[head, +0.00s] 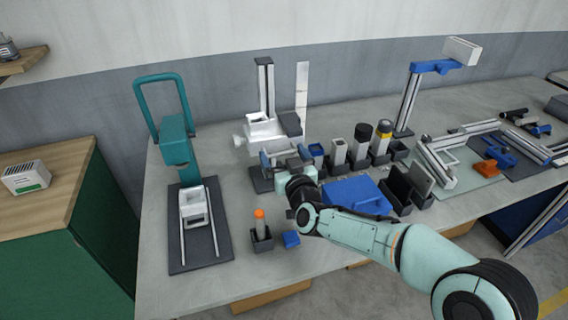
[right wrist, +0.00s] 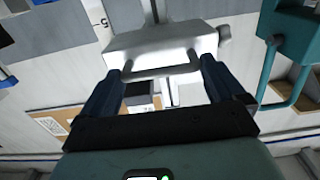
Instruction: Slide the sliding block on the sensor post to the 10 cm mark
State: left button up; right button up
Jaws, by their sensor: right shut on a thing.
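The sensor post (head: 263,85) is an upright metal rail on a dark base, standing toward the back of the bench. A white ruler (head: 302,90) stands upright just right of it. The white sliding block (head: 262,131) sits low on the post, with a knob at its left side in the head view. My right gripper (head: 284,151) is in front of the block. In the right wrist view the gripper (right wrist: 163,68) has its blue fingers on both sides of the block (right wrist: 160,43), shut on it. A "5" shows on the ruler (right wrist: 102,25) beside the block. My left gripper is not in view.
A teal press (head: 177,150) stands left of the post. Several cylinders in dark holders, such as one with a yellow band (head: 381,140), stand close on the right. A blue box (head: 350,195) and an orange-topped bottle (head: 260,222) are in front. The space above the block looks clear.

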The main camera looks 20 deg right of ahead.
jog(key=shift+r, duration=0.7)
jog(key=o, duration=1.1)
jog(key=shift+f, duration=0.2)
jog(key=shift+s, duration=0.1)
jog(key=s+b, duration=0.2)
jog(key=s, duration=1.1)
jog(key=shift+s+d, duration=0.15)
